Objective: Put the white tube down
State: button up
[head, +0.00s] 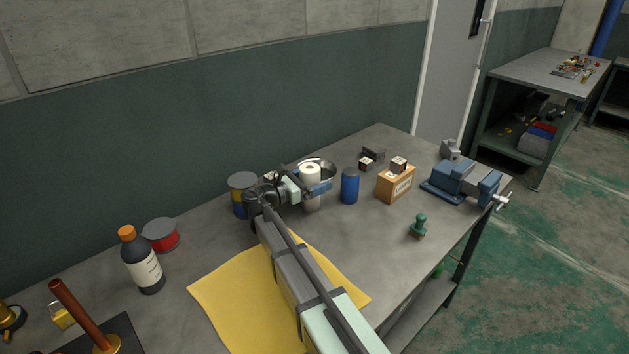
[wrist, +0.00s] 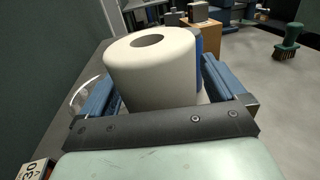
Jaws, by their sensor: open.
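My gripper (head: 311,181) is open, with one blue finger on each side of the tube.
A metal bowl (head: 327,166) is close behind the tube. A blue can (head: 349,187) stands to its right, then a cardboard box (head: 395,185) and a blue vise (head: 462,183). A blue-yellow tin (head: 239,195) is left. A yellow cloth (head: 225,295) lies in front.

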jog(key=v, duration=0.7)
